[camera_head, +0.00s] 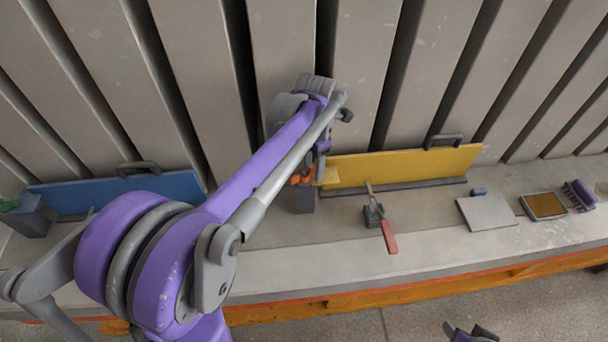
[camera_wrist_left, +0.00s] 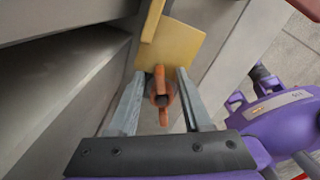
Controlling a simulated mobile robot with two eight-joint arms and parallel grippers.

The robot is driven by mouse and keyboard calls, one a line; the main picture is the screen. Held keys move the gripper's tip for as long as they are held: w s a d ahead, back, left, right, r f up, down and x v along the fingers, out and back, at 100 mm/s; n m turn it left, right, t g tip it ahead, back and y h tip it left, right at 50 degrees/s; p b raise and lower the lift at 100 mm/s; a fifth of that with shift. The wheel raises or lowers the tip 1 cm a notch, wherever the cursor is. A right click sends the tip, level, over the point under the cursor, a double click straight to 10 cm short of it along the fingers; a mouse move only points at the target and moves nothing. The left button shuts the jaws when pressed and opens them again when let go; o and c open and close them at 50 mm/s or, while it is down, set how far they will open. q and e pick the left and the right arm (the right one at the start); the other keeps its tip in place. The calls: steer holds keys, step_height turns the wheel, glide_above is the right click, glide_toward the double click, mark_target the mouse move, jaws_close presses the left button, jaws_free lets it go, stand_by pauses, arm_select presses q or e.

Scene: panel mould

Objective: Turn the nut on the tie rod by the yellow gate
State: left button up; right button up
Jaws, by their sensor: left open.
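The yellow gate (camera_head: 405,165) stands upright on the bench edge, and part of it shows in the left wrist view (camera_wrist_left: 172,45). The orange winged nut (camera_head: 298,180) sits by the gate's left end, above a grey block (camera_head: 305,200). In the left wrist view the nut (camera_wrist_left: 162,88) shows a dark rod end (camera_wrist_left: 152,101) at its middle. My left gripper (camera_wrist_left: 160,82) is open, one finger on each side of the nut, with visible gaps. In the head view its fingers are mostly hidden by the arm. My right gripper (camera_head: 470,333) is partly in view at the bottom edge.
A lever clamp with a red handle (camera_head: 388,236) stands before the gate. A grey plate (camera_head: 487,212), a brown-topped tray (camera_head: 543,206) and a purple brush-like thing (camera_head: 579,195) lie to the right. A blue gate (camera_head: 120,192) stands left. Tall grey panels (camera_head: 285,60) rise behind.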

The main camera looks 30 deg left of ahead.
mark_target(313, 166)
arm_select(q)
step_height(313, 166, up, 11)
steer(key=shift+p, duration=0.3)
steer(key=shift+f, duration=0.1)
